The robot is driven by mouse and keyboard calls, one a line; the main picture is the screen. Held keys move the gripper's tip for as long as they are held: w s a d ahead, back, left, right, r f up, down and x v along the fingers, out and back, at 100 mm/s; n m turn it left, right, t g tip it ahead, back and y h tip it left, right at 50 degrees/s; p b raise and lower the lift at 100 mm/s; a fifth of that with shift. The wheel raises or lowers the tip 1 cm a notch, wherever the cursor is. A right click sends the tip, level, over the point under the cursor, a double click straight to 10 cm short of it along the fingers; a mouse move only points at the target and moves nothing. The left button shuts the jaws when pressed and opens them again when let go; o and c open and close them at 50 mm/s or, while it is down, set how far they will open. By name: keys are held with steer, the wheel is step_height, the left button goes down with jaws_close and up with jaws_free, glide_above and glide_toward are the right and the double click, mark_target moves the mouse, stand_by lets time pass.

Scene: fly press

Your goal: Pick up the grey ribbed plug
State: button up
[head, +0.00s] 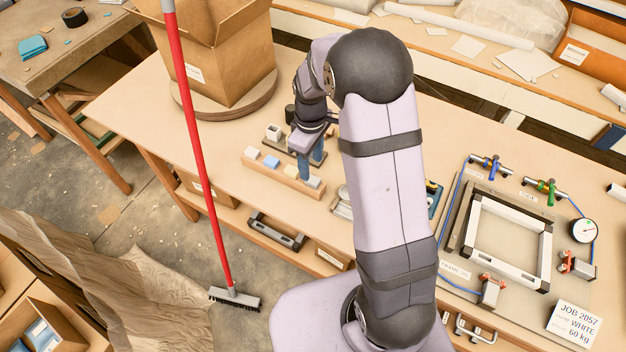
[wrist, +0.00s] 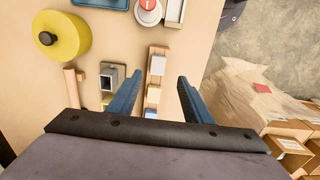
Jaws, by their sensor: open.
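A wooden rack (head: 284,180) holds a row of small block-like plugs near the bench's front edge; it also shows in the wrist view (wrist: 162,50). The plug at its right end looks light grey (head: 313,182) and appears at the far end of the row in the wrist view (wrist: 157,66). Ribs are too small to make out, so I cannot be sure it is the grey ribbed plug. My gripper (head: 310,168) points down over the rack, with blue fingers. In the wrist view, its fingers (wrist: 160,77) are apart on either side of the row, with nothing held.
White (head: 253,153) and pale blue (head: 270,162) plugs sit in the same rack. A grey hollow block (wrist: 111,77) and yellow disc (wrist: 62,36) stand beside it. A cardboard box (head: 225,65) is behind; a red-handled broom (head: 200,150) leans in front.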

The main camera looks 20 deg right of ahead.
mark_target(313, 180)
steer(key=shift+d+f+p, duration=0.15)
steer(key=shift+f+p, duration=0.6)
steer(key=shift+f, duration=1.05)
steer(key=shift+d+f+p, duration=0.1)
steer(key=shift+f+p, duration=0.65)
steer(key=shift+f, duration=1)
steer(key=c, duration=1.1)
